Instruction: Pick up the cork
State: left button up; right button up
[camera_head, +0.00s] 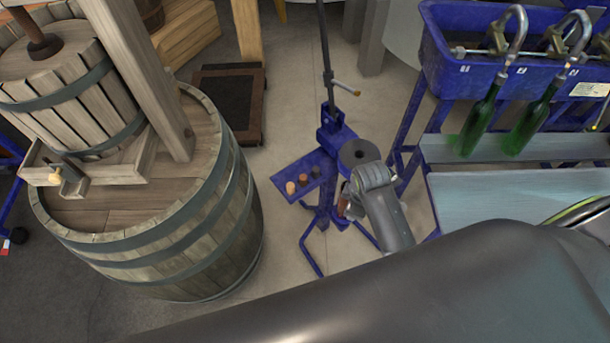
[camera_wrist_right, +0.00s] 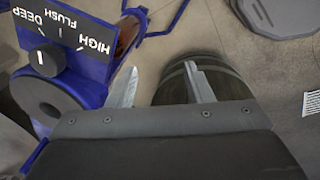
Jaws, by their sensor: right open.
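Three small stubby pieces that look like corks stand on the flat blue tray (camera_head: 284,174) of the corker in the head view: a light tan cork (camera_head: 290,187), a browner cork (camera_head: 303,179) and a dark one (camera_head: 316,172). My right gripper (camera_head: 346,206) is just right of the tray, mostly hidden by its own wrist. In the wrist view the right gripper (camera_wrist_right: 160,90) is open, its two fingers well apart with nothing between them. No cork can be made out for certain in the wrist view. My left gripper is not in view.
The blue corker's dial box (camera_wrist_right: 65,45), marked HIGH, FLUSH and DEEP, is close left of the fingers. A large barrel (camera_head: 190,235) stands left, under a wooden press (camera_head: 70,90). A blue filler (camera_head: 465,75) with green bottles (camera_head: 478,120) stands right. Floor is free between barrel and corker.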

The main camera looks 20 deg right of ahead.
jog(key=w+a+r+n+p, duration=0.1)
jog(key=w+a+r+n, duration=0.45)
jog(key=w+r, duration=0.2)
notch_tip(320, 180, up, 8)
jog(key=n+g+p, duration=0.1)
jog(key=n+g, duration=0.1)
jog(key=n, duration=0.6)
send_over(304, 185)
jog(key=shift+n+y, duration=0.3)
jog(key=shift+n, duration=0.05)
jog(key=shift+w+f+b, duration=0.1)
jog(key=shift+f+b, duration=0.8)
jog(key=shift+f, duration=7.45)
grip_shut()
